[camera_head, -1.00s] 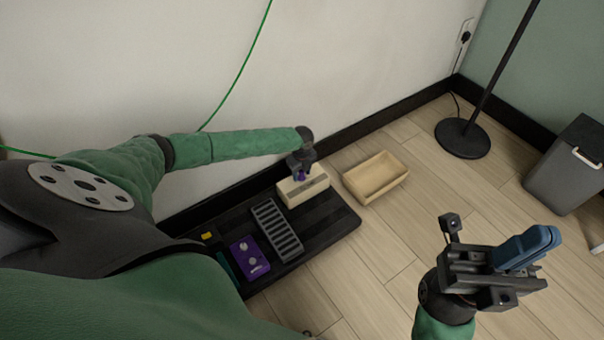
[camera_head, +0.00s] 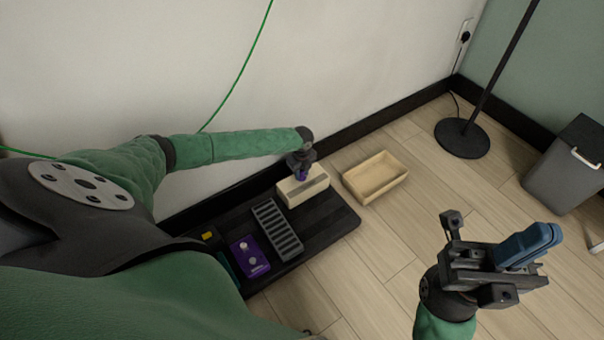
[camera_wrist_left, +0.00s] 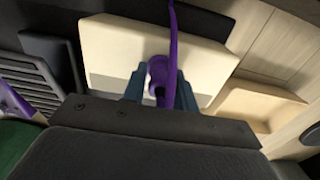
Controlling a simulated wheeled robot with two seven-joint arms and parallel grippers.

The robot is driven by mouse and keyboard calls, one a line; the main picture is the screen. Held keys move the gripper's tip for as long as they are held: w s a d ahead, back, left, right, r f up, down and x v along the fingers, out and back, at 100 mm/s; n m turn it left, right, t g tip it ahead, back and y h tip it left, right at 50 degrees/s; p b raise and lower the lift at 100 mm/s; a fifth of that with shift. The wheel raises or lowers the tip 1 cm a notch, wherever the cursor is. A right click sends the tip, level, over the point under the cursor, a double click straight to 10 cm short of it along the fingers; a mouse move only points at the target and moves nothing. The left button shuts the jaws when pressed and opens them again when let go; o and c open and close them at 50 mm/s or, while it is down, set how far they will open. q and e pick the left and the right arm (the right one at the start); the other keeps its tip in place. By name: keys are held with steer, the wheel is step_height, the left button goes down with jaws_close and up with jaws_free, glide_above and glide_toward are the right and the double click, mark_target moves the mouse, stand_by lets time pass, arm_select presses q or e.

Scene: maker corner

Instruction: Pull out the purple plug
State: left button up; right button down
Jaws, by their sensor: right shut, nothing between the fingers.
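The purple plug (camera_wrist_left: 158,78) stands at the beige block (camera_head: 317,188), with its purple cord running up past my wrist camera. In the left wrist view the beige block (camera_wrist_left: 112,48) lies behind the plug. My left gripper (camera_wrist_left: 160,88) has one blue finger on each side of the plug, close against it. In the head view this gripper (camera_head: 301,174) points down over the block and hides most of the plug. The plug's base is partly hidden. My right gripper (camera_head: 530,246) is raised at the lower right, its blue fingers together and empty.
A dark board (camera_head: 335,222) carries the block, a grey slotted unit (camera_head: 278,230) and a purple box with knobs (camera_head: 249,257). An empty beige tray (camera_head: 375,177) lies right of the board. A lamp base (camera_head: 462,138) and grey bin (camera_head: 566,170) stand further right.

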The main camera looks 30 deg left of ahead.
arm_select(q)
jaws_close()
steer(key=shift+r, duration=0.1)
steer(key=shift+r+p, duration=2.7)
steer(key=shift+r, duration=0.2)
